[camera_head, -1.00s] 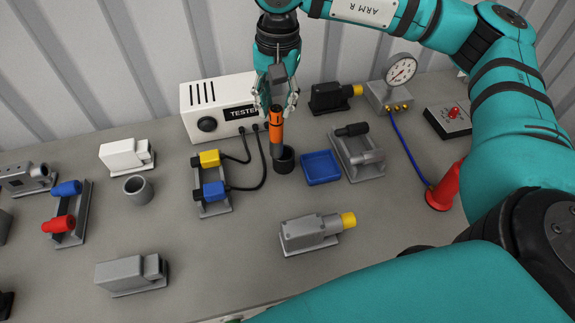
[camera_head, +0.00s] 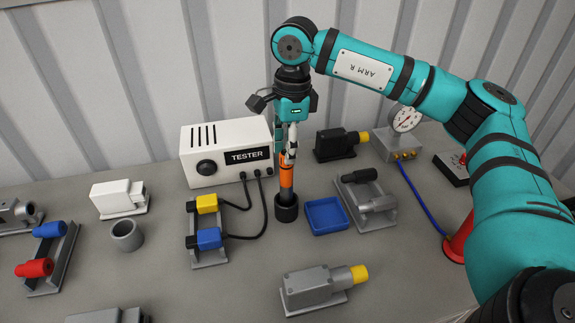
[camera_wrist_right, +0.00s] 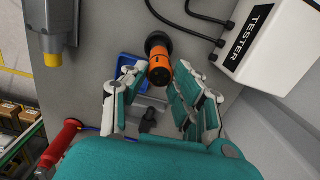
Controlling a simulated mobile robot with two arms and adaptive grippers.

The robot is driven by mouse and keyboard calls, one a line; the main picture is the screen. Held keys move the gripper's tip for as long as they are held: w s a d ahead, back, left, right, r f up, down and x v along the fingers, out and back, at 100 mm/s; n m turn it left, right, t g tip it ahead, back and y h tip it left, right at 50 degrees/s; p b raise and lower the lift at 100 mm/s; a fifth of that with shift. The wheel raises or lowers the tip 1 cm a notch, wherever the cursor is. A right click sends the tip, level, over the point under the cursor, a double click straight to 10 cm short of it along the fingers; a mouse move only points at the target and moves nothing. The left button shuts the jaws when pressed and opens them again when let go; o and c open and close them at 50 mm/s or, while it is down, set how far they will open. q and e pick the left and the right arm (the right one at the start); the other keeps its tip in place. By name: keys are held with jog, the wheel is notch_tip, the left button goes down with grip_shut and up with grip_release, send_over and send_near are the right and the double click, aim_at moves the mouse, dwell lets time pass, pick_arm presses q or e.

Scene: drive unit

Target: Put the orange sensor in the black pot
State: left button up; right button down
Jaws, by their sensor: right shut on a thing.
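The orange sensor (camera_head: 287,174) is upright, with a grey lower part and a dark top. My right gripper (camera_head: 290,155) is shut on its upper part. The black pot (camera_head: 286,212) stands on the table directly below it. The sensor's lower end meets the pot's mouth in the head view; how deep it sits is hidden. In the right wrist view the sensor (camera_wrist_right: 160,70) shows by the fingers of my right gripper (camera_wrist_right: 155,85), with the dark pot (camera_wrist_right: 158,42) just beyond it. My left gripper is not in view.
A blue tray (camera_head: 326,229) lies close right of the pot. The white tester (camera_head: 227,177) stands behind left, its black cables running to the yellow and blue connectors (camera_head: 208,220). A grey fixture (camera_head: 374,203) is farther right. A grey pot (camera_head: 127,236) stands at left.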

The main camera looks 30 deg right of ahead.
jog(key=shift+f, duration=2.15)
jog(key=shift+f, duration=0.15)
jog(key=c, duration=1)
grip_release()
jog(key=shift+c, duration=0.2)
jog(key=r, duration=1.2)
jog(key=shift+s+d+r, duration=0.1)
jog(key=shift+d+r, duration=0.15)
jog(key=shift+d, duration=0.1)
jog(key=shift+r, duration=0.1)
